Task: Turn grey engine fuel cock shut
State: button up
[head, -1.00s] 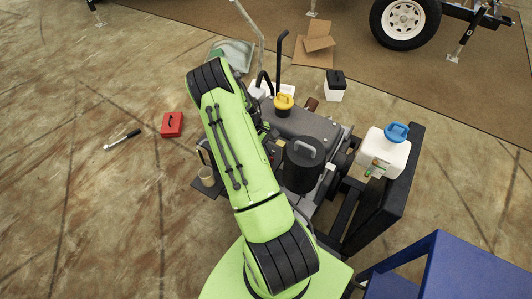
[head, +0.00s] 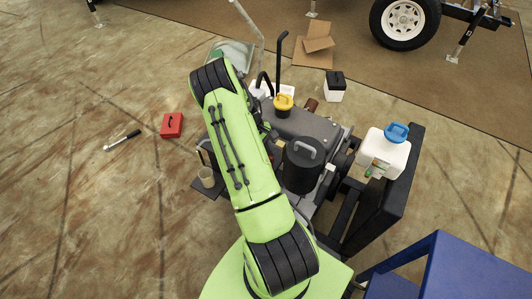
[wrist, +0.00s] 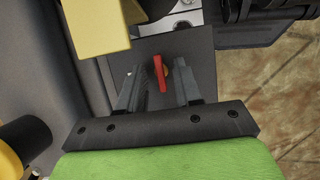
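The grey engine (head: 318,126) stands in the middle of the head view, partly covered by my arm. In the wrist view a small red lever (wrist: 159,74), which looks like the fuel cock's handle, stands out in front of a dark grey plate (wrist: 205,62). My gripper (wrist: 161,74) is open, with one finger on each side of the red lever. My gripper and the lever are hidden behind my arm in the head view.
A yellow block (wrist: 95,25) is close at the wrist view's upper left, beside a large grey surface (wrist: 35,60). A red box (head: 172,124) lies on the open floor left.

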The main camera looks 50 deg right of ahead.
jog(key=p+v, duration=0.4)
jog(key=v, duration=1.1)
jog(key=shift+w+r, duration=0.2)
jog(key=shift+r, duration=0.15)
jog(key=a+r+t+p, duration=0.3)
jog(key=a+r, duration=0.6)
jog(key=r, duration=0.3)
jog(key=a+r+t+p, duration=0.2)
jog(key=a+r, duration=0.7)
jog(key=r, duration=0.3)
jog(key=s+a+r+t+p, duration=0.2)
jog(key=s+a+r, duration=0.2)
jog(key=s+a, duration=0.2)
jog(key=s+a+r+t+p, duration=0.2)
jog(key=s+a+r+t, duration=0.1)
jog(key=s, duration=0.6)
jog(key=a+r, duration=0.1)
jog(key=a, duration=0.1)
jog(key=shift+a+r+m, duration=0.2)
jog(key=shift+a+m, duration=0.2)
